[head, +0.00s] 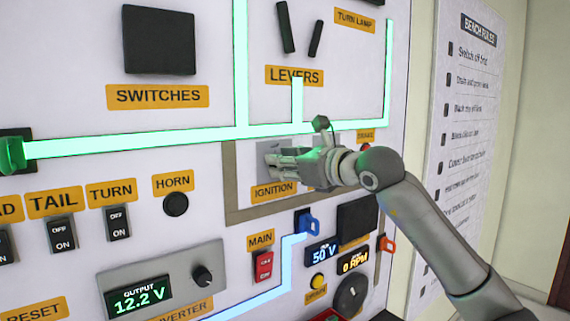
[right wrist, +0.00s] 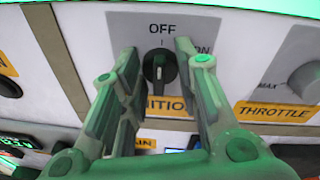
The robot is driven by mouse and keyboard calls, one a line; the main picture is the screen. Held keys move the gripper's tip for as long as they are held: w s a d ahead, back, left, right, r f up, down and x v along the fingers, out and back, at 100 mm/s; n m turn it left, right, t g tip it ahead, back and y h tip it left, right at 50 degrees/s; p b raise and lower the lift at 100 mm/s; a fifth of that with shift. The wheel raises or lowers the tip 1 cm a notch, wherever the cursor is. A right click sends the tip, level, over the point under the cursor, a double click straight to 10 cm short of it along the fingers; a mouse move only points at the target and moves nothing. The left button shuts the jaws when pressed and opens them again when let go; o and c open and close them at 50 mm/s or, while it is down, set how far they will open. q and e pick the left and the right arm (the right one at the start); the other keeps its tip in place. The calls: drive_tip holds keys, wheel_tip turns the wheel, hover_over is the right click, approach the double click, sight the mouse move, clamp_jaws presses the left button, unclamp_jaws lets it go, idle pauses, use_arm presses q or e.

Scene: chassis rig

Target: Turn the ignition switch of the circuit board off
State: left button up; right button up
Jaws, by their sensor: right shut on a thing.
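The ignition switch (right wrist: 160,68) is a black rotary knob on a grey plate in the right wrist view. "OFF" is printed above it and "ON" to its upper right. The knob stands roughly upright, under the OFF mark. My right gripper (head: 275,162) is at the ignition plate in the head view, and its fingers hide the knob there. The orange ignition label (head: 274,191) is below the plate. My left gripper is not in view.
A throttle knob (right wrist: 306,82) is right of the ignition plate. A red main switch (head: 263,265), a blue connector (head: 307,223) and small displays sit below. Levers (head: 285,27) are above. A rules sheet (head: 470,130) is at the right.

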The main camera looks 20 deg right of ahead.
drive_tip(key=o, duration=1)
drive_tip(key=shift+s, duration=0.1)
drive_tip(key=v, duration=1.2)
